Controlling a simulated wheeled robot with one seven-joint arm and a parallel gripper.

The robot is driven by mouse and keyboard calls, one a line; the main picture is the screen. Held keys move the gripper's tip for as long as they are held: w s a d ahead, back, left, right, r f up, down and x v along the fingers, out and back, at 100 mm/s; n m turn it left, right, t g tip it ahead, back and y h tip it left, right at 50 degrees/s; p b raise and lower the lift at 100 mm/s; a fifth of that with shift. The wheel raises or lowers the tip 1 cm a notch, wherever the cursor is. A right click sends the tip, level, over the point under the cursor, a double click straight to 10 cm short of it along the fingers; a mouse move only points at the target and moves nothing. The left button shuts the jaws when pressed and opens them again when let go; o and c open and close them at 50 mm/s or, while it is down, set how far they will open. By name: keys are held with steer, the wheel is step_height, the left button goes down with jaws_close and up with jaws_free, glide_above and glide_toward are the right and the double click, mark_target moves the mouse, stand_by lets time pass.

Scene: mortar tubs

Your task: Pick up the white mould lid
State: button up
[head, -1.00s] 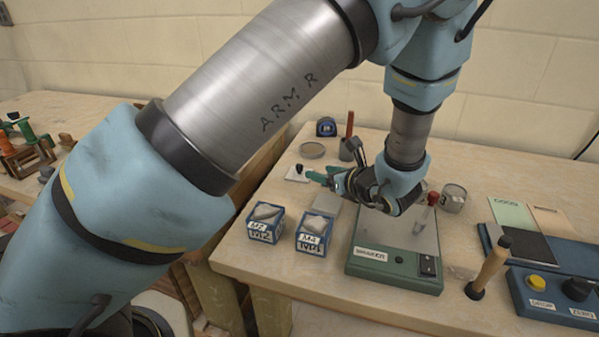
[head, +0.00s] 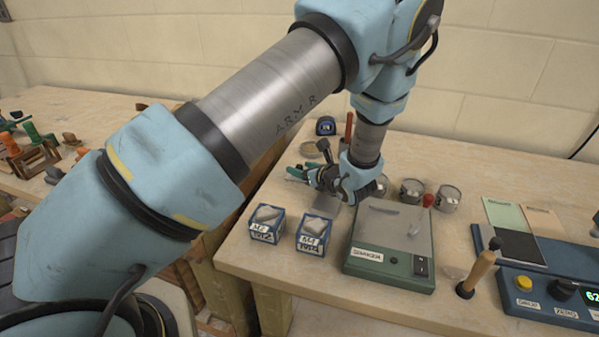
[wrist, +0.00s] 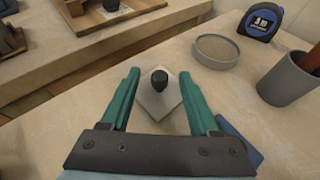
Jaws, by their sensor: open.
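The white mould lid (wrist: 158,98) is a small pale square plate with a black knob (wrist: 159,79) on top. It lies on the bench top in the wrist view, turned like a diamond. My gripper (wrist: 160,73) has its two teal fingers apart, one on each side of the lid, with the knob between them. I cannot tell the exact height of the fingertips over the lid.
Two blue moulds (head: 267,224) (head: 312,236) and a green shaker (head: 392,265) stand in front. A round dish (wrist: 215,50), a tape measure (wrist: 259,21) and a grey cup (wrist: 287,80) are close by. Another bench (wrist: 60,60) lies across a gap.

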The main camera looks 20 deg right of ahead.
jaws_close()
stand_by(0.3)
stand_by(0.4)
